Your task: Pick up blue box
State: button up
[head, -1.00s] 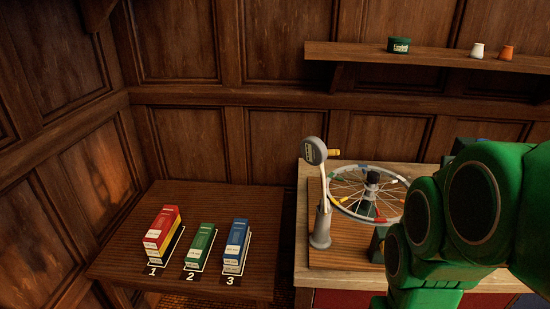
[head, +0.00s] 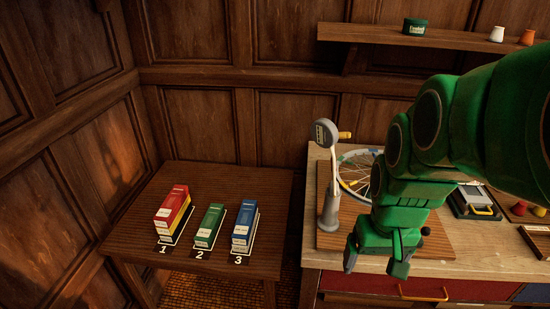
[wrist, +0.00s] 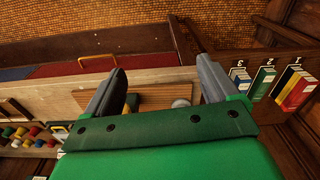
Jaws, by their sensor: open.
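The blue box (head: 245,221) stands at the spot marked 3 on the small wooden table (head: 230,178) in the head view. It is the rightmost in a row of boxes and has a white label at its front end. In the wrist view the blue box (wrist: 240,83) shows at the right, beside the numeral 3. My gripper (head: 377,262) hangs over the front edge of the workbench, to the right of the small table and apart from the blue box. In the wrist view my gripper (wrist: 162,88) has its two fingers spread with nothing held between them.
A grey gauge stand (head: 329,180) and a spoked wheel (head: 355,172) stand on the workbench (head: 470,256). A gap separates the table and workbench.

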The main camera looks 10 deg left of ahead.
jog(key=w, duration=0.4)
jog(key=m+t, duration=0.1)
jog(key=t, duration=0.3)
send_over(245, 218)
jog(key=s, duration=0.3)
jog(key=f, duration=2.3)
jog(key=shift+a+f, duration=0.25)
jog(key=shift+a, duration=0.15)
jog(key=shift+d+x, duration=0.2)
jog(key=shift+x, duration=1.7)
jog(key=shift+d+x, duration=0.2)
jog(key=shift+x, duration=1.75)
jog(key=shift+w, duration=0.15)
jog(key=shift+r, duration=0.1)
